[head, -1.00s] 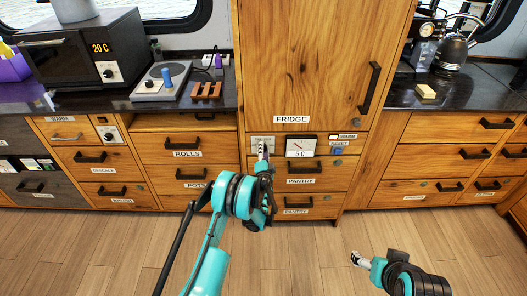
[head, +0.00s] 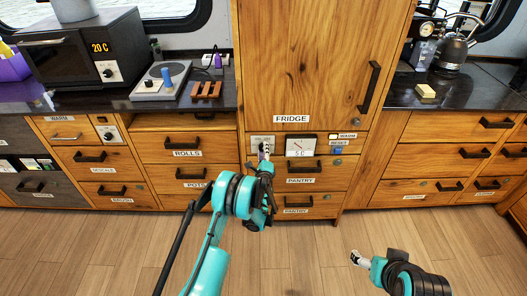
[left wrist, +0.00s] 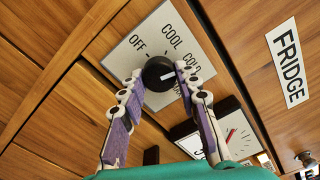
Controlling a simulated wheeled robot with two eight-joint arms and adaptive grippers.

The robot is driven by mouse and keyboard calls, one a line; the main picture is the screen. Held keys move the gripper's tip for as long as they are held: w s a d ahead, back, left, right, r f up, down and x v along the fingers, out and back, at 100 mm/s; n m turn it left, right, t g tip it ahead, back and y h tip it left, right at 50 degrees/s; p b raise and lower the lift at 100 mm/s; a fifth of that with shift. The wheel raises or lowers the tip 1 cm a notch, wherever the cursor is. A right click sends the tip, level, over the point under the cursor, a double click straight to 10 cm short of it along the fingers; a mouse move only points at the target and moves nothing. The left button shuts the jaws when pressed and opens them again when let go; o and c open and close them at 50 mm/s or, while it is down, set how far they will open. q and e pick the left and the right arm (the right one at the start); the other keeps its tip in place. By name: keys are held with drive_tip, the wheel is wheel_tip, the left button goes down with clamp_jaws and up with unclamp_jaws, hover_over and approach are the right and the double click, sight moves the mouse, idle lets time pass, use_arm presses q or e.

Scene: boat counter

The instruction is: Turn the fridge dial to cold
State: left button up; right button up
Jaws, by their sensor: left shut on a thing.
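My left gripper (head: 264,150) is shut on the knob, with one purple-and-white finger on each side, as the left wrist view (left wrist: 158,78) shows. In the head view it covers much of the dial plate. My right gripper (head: 357,259) hangs low over the floor, away from the fridge; its opening is unclear.
A white gauge (head: 301,146) with a red needle sits right of the dial. The fridge door (head: 305,60) above is shut. Pantry drawers (head: 300,182) lie below.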

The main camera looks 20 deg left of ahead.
sight(263, 128)
use_arm(q)
drive_tip(key=shift+m, duration=1.2)
drive_tip(key=o, duration=1.2)
drive_tip(key=shift+c, duration=0.2)
wheel_tip(263, 128, up, 10)
